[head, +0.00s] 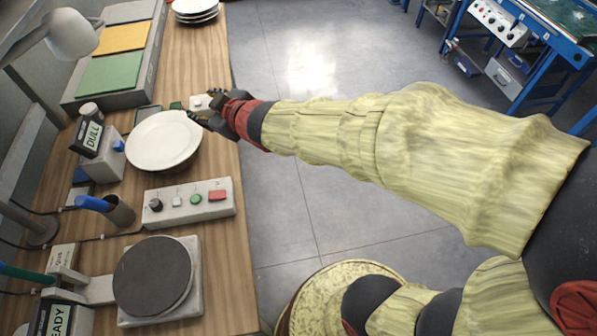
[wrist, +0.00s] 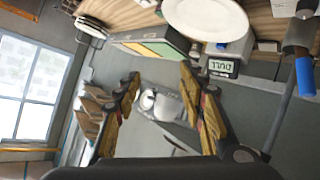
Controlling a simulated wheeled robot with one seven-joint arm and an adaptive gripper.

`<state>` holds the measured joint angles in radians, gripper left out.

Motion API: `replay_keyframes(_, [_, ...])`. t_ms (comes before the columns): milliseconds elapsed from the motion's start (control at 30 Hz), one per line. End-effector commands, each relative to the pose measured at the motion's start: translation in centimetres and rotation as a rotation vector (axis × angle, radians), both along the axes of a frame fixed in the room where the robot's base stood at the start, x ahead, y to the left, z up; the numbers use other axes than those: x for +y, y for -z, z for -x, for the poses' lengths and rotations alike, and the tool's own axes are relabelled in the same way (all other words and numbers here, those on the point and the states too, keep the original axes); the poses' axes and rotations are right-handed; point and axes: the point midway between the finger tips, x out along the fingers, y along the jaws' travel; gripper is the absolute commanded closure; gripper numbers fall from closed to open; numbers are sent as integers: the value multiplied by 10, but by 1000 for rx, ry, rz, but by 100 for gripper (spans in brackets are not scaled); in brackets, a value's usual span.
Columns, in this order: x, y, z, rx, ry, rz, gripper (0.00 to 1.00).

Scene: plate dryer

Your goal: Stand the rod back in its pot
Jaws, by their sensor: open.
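A blue rod (head: 92,202) sticks out of a dark grey pot (head: 121,211) on the wooden bench and leans left. In the wrist view, the rod's blue end (wrist: 305,76) shows at the right edge beside the grey pot (wrist: 298,36). How deep the rod sits is hidden. My gripper (head: 200,116) is open and empty, at the right rim of the white plate and beyond the pot. I cannot tell whether it touches the plate. Its spread fingers (wrist: 158,78) also show in the wrist view.
A button panel (head: 190,203) and a round dark hotplate (head: 152,276) lie nearer. A teal rod-like thing (head: 25,273) shows at left. Stacked plates (head: 195,10) stand far back. Open floor (head: 290,190) lies right.

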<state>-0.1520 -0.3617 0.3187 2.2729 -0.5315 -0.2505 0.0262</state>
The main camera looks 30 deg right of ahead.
Motion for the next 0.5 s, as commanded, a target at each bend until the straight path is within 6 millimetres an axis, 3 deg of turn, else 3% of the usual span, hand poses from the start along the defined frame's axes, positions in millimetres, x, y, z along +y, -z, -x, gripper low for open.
replay_keyframes(100, [-50,-10,30,92,164,-8,59])
replay_keyframes(233, [-91,-9,77,219,321,-39,59])
replay_keyframes(400, [-120,-2,154,404,476,-111,59])
replay_keyframes(500, [-124,4,198,506,531,-155,59])
